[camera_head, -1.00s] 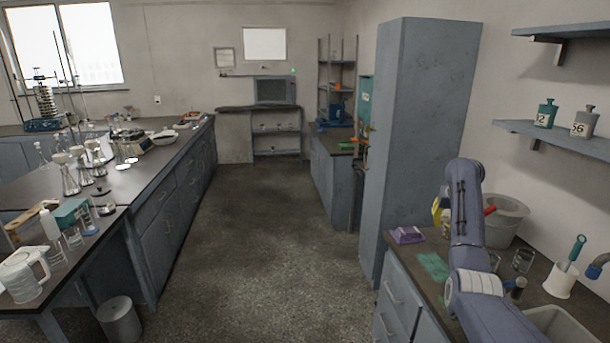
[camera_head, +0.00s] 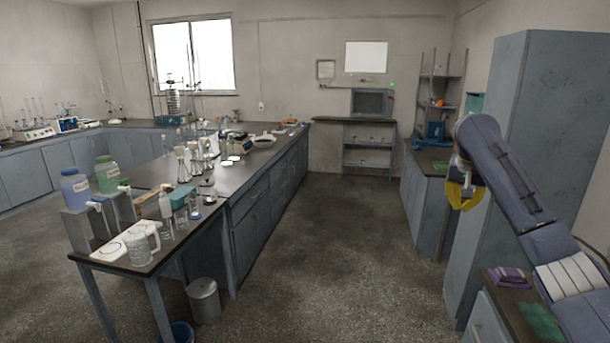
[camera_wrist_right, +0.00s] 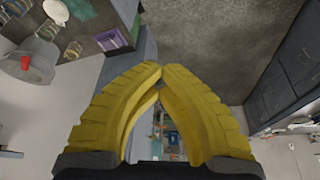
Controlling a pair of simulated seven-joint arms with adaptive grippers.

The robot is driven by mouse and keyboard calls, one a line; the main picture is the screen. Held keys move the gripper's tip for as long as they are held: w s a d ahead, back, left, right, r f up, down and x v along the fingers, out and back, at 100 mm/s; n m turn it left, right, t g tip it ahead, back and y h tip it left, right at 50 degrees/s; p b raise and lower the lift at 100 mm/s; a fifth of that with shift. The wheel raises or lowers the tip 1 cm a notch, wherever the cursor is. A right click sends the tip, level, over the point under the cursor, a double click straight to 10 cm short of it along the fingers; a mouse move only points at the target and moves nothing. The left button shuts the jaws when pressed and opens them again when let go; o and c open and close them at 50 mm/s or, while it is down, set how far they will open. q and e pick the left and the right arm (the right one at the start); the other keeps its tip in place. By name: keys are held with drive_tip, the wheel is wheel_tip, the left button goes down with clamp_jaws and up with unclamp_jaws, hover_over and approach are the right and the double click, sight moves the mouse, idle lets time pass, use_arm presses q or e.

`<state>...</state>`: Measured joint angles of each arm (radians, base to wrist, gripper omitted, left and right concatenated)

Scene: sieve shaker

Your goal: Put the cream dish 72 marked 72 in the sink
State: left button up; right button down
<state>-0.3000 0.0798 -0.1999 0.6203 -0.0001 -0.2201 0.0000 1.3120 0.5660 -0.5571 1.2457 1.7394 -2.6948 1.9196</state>
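I cannot make out a dish marked 72 in either view. Several pale dishes or discs, one a wide shallow dish (camera_head: 264,140), sit on the long bench, with no number readable. The sink is not visible in the head view now. My right gripper (camera_head: 462,192) is raised in front of the tall grey cabinet, well away from the bench. In the right wrist view its yellow fingers (camera_wrist_right: 160,68) meet at the tips with nothing held between them. My left gripper is not in view.
The tall grey cabinet (camera_head: 520,160) stands close behind my right arm. The right counter holds a purple box (camera_head: 508,278) and green cloth (camera_head: 541,320). Glassware crowds the long bench (camera_head: 222,185). A metal bin (camera_head: 204,300) stands by it. The middle floor is clear.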

drive_tip(key=s+a+f+n+y, duration=0.1)
drive_tip(key=s+a+f+n, duration=0.15)
drive_tip(key=a, duration=0.65)
drive_tip(key=s+a+f+n, duration=0.1)
drive_tip(key=s+a+f, duration=0.15)
drive_tip(key=a, duration=0.65)
drive_tip(key=s+a+f+n+y, duration=0.1)
drive_tip(key=s+a+f+n, duration=0.1)
drive_tip(key=s+f, duration=0.4)
drive_tip(key=s+a+f+n, duration=0.2)
drive_tip(key=s+a+f, duration=0.2)
drive_tip(key=s, duration=0.5)
wheel_tip(320, 180, down, 2)
drive_tip(key=shift+s+a+f+t+y, duration=0.2)
drive_tip(key=shift+s+a+t+y, duration=0.1)
drive_tip(key=shift+s+t+y, duration=0.1)
